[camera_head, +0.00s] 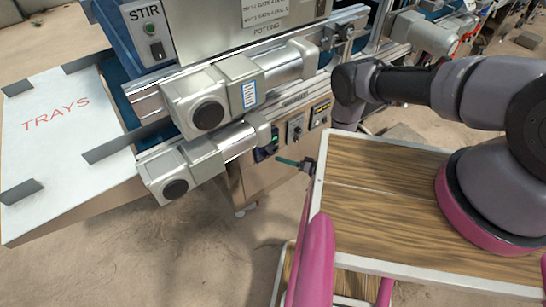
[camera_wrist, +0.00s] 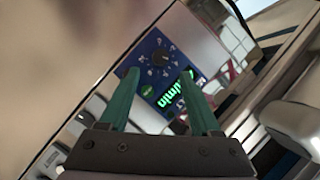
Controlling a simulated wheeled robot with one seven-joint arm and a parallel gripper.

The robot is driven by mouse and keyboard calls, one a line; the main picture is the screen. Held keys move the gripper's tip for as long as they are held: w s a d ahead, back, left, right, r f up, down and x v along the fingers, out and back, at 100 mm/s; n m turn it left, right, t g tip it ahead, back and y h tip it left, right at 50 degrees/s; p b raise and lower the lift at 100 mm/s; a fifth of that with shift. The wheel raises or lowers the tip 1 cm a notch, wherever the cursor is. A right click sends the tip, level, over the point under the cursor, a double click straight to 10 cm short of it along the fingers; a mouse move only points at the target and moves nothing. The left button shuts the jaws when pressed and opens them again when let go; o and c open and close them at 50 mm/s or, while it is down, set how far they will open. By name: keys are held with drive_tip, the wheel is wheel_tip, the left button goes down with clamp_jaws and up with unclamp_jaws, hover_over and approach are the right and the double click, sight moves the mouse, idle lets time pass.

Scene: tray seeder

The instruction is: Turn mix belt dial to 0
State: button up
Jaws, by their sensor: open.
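A blue control plate in the wrist view carries a dark round dial (camera_wrist: 160,59) with white marks around it, a green button (camera_wrist: 147,90) and a lit green display (camera_wrist: 179,91). The words are too small or tilted to confirm this is the mix belt dial. My gripper (camera_wrist: 160,76) has two green fingers, spread apart and empty. The dial shows just beyond and between the fingertips, with no visible contact. In the head view my gripper (camera_head: 281,161) is beside the lower front of the machine, near the blue plate (camera_head: 266,147), which the motor housing partly hides.
More controls (camera_head: 296,129) sit on the metal panel right of the blue plate. Motor housings (camera_head: 210,105) jut out above it. A white TRAYS table (camera_head: 60,125) stands at left. A wood-topped surface (camera_head: 400,195) is at right. Bare floor lies in front.

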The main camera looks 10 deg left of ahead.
sight(269, 156)
drive_tip(key=x, duration=0.6)
drive_tip(key=shift+a+f, duration=0.1)
drive_tip(key=shift+a, duration=0.3)
drive_tip(key=shift+w, duration=0.1)
clamp_jaws()
